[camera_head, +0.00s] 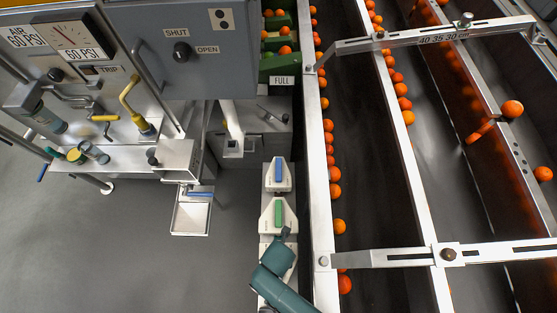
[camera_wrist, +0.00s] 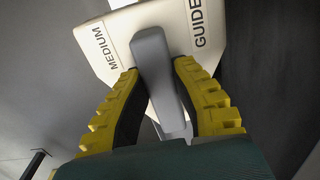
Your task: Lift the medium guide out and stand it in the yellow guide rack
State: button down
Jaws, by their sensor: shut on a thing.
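The medium guide (camera_wrist: 118,38) is a white plate in the wrist view, lettered MEDIUM and GUIDE, with a grey upright handle. My gripper (camera_wrist: 158,75) has its two yellow ribbed fingers closed on either side of that handle. In the head view my gripper (camera_head: 286,234) is at the lower middle, just below the white piece with the green bar. The arm covers most of what is beneath it there, so I cannot tell whether the guide is clear of its seat. I cannot pick out a yellow guide rack in either view.
White pieces with a blue bar (camera_head: 279,172) and a green bar (camera_head: 278,214) stand in line above my gripper. A metal rail (camera_head: 321,200) and orange-carrying lanes lie close on the right. A small metal tray (camera_head: 191,217) is at left; grey floor (camera_head: 120,250) is open.

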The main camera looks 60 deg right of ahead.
jog(key=shift+f+b, duration=0.55)
jog(key=shift+f, duration=0.7)
jog(key=shift+w+p, duration=0.1)
jog(key=shift+p, duration=0.9)
dwell(0.4)
jog(key=shift+f+b, duration=1.45)
jog(key=shift+f, duration=0.65)
jog(key=c, duration=0.9)
grip_release()
jog(key=shift+c, duration=0.2)
jog(key=shift+r, duration=0.1)
notch_tip(320, 180, up, 12)
